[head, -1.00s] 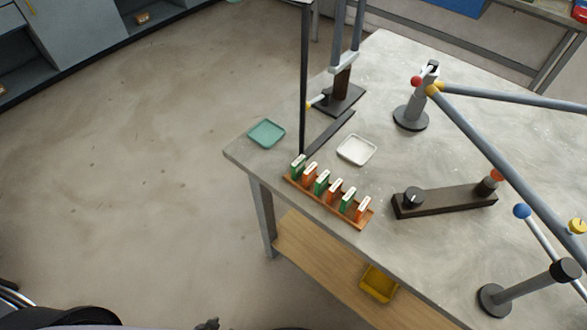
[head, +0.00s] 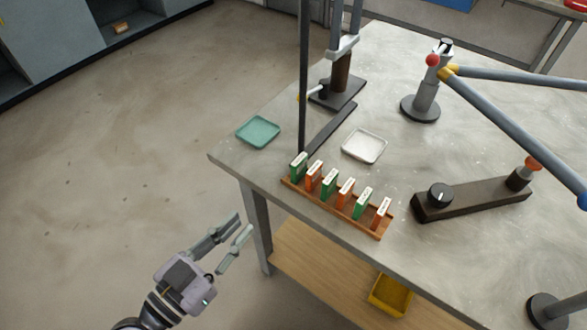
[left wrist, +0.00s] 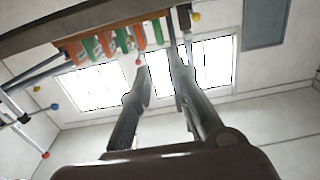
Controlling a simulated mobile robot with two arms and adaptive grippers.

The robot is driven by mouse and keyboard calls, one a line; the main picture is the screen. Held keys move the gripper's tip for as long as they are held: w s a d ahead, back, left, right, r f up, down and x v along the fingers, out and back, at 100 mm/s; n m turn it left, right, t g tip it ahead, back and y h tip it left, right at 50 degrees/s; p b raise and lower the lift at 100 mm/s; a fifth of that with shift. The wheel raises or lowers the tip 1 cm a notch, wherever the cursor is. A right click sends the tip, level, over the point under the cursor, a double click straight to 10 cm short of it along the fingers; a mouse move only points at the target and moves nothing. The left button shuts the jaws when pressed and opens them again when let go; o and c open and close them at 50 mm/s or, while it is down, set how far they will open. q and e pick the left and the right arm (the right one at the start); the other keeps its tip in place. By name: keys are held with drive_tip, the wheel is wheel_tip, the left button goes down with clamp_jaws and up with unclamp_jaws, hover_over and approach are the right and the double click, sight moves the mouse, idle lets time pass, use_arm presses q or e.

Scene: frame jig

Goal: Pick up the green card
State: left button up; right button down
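Three green cards stand upright in a wooden rack (head: 336,212) at the table's near edge, alternating with three orange cards. The green cards are at the left end (head: 298,166), in the middle (head: 329,185) and near the right end (head: 362,204). My left gripper (head: 244,226) is open and empty, off the table's near left corner, below and left of the rack. In the left wrist view, its spread fingers (left wrist: 161,78) have nothing between them; the card row, with a green card (left wrist: 91,47), shows beyond them. My right gripper is not in view.
A teal tray (head: 258,131) and a white tray (head: 364,146) lie behind the rack. A dark post (head: 303,80) rises beside the rack's left end. A dark bar with a knob (head: 470,199) lies to the right. A yellow bin (head: 390,296) sits on the lower shelf.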

use_arm(q)
drive_tip(key=p, duration=0.6)
approach(293, 171)
drive_tip(key=x, duration=0.4)
drive_tip(key=shift+w+d, duration=0.1)
drive_tip(key=shift+w, duration=0.35)
drive_tip(key=shift+w+d+f, duration=0.1)
drive_tip(key=shift+w+d, duration=0.1)
drive_tip(key=shift+w, duration=0.05)
drive_tip(key=p+x, duration=0.3)
drive_tip(key=x, duration=0.1)
drive_tip(key=shift+w+d, duration=0.25)
drive_tip(key=shift+d, duration=0.05)
drive_tip(key=shift+w+d, duration=0.2)
drive_tip(key=shift+w, duration=0.05)
drive_tip(key=shift+c, duration=0.2)
clamp_jaws()
